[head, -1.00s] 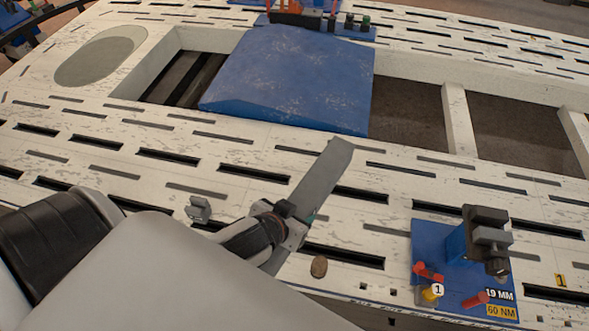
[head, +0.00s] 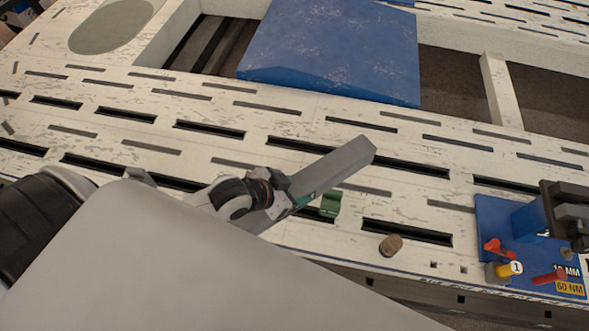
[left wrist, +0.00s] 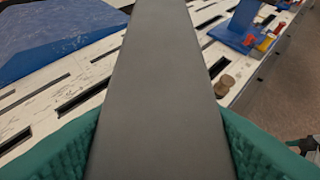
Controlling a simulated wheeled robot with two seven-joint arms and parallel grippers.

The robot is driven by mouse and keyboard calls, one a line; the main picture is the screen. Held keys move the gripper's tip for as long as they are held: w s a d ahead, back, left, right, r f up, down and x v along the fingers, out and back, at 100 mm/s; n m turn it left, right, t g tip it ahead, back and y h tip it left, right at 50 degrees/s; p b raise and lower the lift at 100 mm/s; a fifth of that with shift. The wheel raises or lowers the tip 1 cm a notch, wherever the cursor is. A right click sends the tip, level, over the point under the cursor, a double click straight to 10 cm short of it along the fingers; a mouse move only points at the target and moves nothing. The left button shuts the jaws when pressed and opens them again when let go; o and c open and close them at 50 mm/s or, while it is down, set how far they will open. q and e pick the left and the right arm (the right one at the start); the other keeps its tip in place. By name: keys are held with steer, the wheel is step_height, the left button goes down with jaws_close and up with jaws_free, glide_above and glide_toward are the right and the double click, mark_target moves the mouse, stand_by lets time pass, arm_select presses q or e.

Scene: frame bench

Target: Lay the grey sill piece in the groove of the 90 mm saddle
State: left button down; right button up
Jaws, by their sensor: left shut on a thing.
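The grey sill piece (head: 338,166) is a long flat bar, held slantwise above the white slotted bench. My left gripper (head: 283,197) is shut on its near part; in the left wrist view the bar (left wrist: 160,80) runs away between the teal finger pads. A grey block (head: 138,177) is partly hidden behind my left arm. No size marking is readable on either block. A dark, green-tipped shape at the left wrist view's right edge may be my right gripper (left wrist: 303,147).
A big blue sloped panel (head: 330,50) lies beyond the bar. A round brown knob (head: 390,245) stands near the front edge. A blue tool station (head: 510,235) with red and yellow parts is at the right. Bare slotted bench lies between.

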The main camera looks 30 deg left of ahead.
arm_select(q)
steer(key=w+a+f+m+g+h+b, duration=0.1)
steer(key=w+f+m+g+h+b, duration=0.25)
steer(key=w+f+m+b, duration=0.3)
steer(key=shift+w+a+f+m+g+h+b, duration=0.2)
steer(key=shift+w+a+m+g+b, duration=0.3)
steer(key=shift+b, duration=0.45)
steer(key=shift+w+a+f+m+g+h+b, duration=0.2)
steer(key=shift+w+a+m+b, duration=0.25)
steer(key=shift+w+a+b, duration=0.35)
steer(key=shift+w+a+f+m+g+h+b, duration=0.15)
steer(key=shift+w+a+m+g+b, duration=0.3)
steer(key=shift+w+b, duration=0.45)
arm_select(e)
steer(key=w+a+r+t, duration=0.1)
steer(key=w+r, duration=0.7)
steer(key=w, duration=0.3)
steer(key=shift+a+r, duration=0.25)
steer(key=shift+a, duration=0.05)
arm_select(q)
steer(key=shift+s, duration=0.2)
arm_select(e)
steer(key=shift+f, duration=0.1)
